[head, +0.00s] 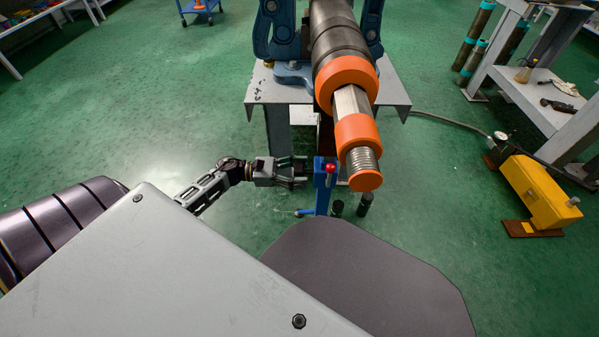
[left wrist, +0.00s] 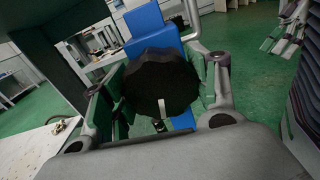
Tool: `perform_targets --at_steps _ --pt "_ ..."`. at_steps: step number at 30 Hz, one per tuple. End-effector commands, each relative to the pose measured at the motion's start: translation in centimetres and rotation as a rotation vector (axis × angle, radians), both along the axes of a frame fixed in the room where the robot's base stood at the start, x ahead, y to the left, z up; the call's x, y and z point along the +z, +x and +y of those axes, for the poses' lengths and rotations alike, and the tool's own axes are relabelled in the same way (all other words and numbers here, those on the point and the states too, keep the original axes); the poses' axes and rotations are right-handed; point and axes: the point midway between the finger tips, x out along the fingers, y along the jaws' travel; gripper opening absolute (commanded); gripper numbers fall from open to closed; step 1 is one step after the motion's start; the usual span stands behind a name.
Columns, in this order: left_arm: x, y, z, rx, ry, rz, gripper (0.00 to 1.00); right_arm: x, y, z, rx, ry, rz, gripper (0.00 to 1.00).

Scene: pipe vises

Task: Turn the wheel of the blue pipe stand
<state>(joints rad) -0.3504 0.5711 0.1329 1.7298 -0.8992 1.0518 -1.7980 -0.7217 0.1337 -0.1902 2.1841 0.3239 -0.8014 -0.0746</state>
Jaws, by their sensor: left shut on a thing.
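The blue pipe stand (head: 321,201) stands on the floor under the front end of the large pipe, with a red ball knob (head: 331,168) near its top. My left gripper (head: 303,172) reaches it from the left, at the stand's upper part. In the left wrist view, the black lobed wheel (left wrist: 160,80) sits between the two fingers, in front of the blue stand (left wrist: 148,24). My left gripper (left wrist: 163,90) is shut on this wheel. In the head view the wheel is hard to make out among the fingers. My right gripper is not in view.
A dark pipe with orange collars (head: 347,82) extends forward from a blue vise (head: 283,35) on a grey table (head: 394,92). A yellow pump unit (head: 541,192) stands at the right. Black cylinders (head: 365,202) stand beside the stand.

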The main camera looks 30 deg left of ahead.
Motion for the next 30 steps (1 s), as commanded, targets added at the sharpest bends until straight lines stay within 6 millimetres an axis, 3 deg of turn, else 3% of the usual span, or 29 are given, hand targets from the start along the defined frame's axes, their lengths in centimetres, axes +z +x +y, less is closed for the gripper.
perform_targets --at_steps 1,2,7,20,30 --pt "-0.2 -0.1 -0.1 -0.001 0.002 0.005 0.35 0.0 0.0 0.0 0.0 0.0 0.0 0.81" --pt "-0.2 -0.1 -0.1 -0.001 0.002 0.005 0.62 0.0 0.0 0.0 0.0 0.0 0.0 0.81" --pt "-0.2 -0.1 0.0 -0.001 0.0 0.004 0.81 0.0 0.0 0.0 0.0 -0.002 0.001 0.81" --pt "-0.1 -0.1 0.2 0.0 -0.001 0.003 0.81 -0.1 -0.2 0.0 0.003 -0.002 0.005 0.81" --pt "-0.1 -1.6 2.7 0.002 0.0 0.005 0.81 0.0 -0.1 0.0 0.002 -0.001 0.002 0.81"
